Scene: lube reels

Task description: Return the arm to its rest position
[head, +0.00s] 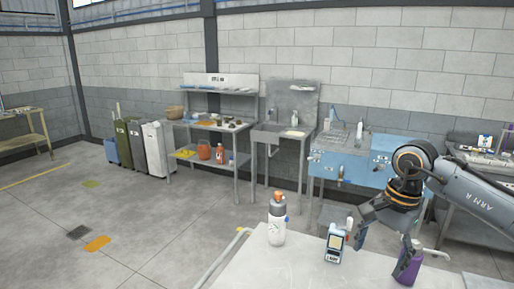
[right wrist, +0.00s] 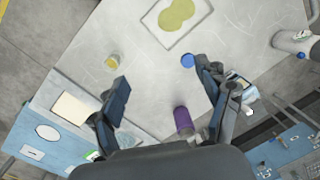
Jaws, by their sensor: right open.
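My right gripper (head: 385,248) is open above the right part of the white table (head: 290,262); its arm comes in from the right. In the right wrist view its fingers (right wrist: 163,80) are spread apart with nothing held between the tips. A purple bottle (head: 409,268) stands by one finger, partly hidden by it. In the right wrist view the purple bottle (right wrist: 182,120) shows below the fingertips, nearer the right finger; I cannot tell whether they touch. My left gripper is in neither view.
Beyond are a blue workbench (head: 335,165), a sink stand (head: 266,136) and bins (head: 155,150). The floor to the left is mostly clear.

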